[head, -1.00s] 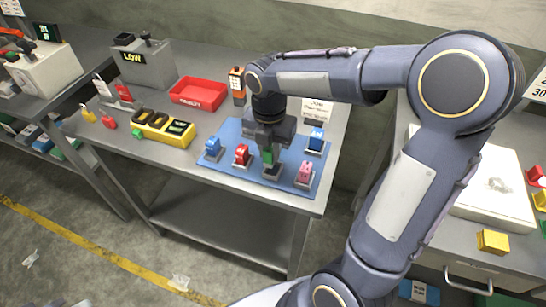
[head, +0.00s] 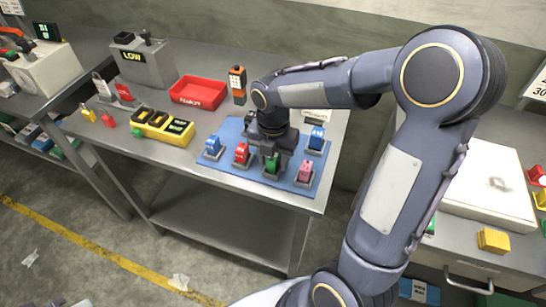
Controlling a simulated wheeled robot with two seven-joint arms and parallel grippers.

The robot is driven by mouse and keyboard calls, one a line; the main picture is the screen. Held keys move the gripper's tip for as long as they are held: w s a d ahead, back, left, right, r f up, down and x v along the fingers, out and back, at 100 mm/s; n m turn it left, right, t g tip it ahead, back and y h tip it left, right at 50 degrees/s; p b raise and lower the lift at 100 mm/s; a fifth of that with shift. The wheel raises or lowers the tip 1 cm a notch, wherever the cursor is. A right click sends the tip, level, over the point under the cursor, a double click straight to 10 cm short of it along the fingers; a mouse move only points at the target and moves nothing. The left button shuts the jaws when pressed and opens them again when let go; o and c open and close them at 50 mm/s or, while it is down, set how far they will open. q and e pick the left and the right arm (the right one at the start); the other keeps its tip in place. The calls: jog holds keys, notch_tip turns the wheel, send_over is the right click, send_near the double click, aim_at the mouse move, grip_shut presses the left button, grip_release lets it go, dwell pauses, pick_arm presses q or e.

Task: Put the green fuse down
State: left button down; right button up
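The green fuse (head: 271,163) is at a grey holder on the front part of the blue mat (head: 236,171), between the red fuse (head: 241,153) and the pink fuse (head: 305,170). My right gripper (head: 273,157) points down from above, with its dark fingers around the top of the green fuse. The fingers and the gripper body hide part of the fuse, so whether they press on it or stand apart is unclear. The fuse looks upright and low in the holder. My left gripper is not in view.
Blue fuses stand at the mat's left (head: 212,145) and back right (head: 316,139). A yellow fuse block (head: 163,127), a red tray (head: 200,92), an orange-and-black meter (head: 237,85) and a grey LOW box (head: 142,62) share the table.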

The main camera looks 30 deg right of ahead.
notch_tip(320, 180, up, 12)
jog(key=s+a+f+m+t+y, duration=0.2)
jog(key=s+m, duration=0.6)
jog(key=m, duration=0.6)
jog(key=s+a+f+m+t+y, duration=0.1)
jog(key=s+a+f+m+t, duration=0.1)
jog(key=s+m, duration=0.7)
jog(key=shift+m+t+y+p, duration=0.4)
jog(key=shift+m+t, duration=0.4)
jog(key=shift+m, duration=1.6)
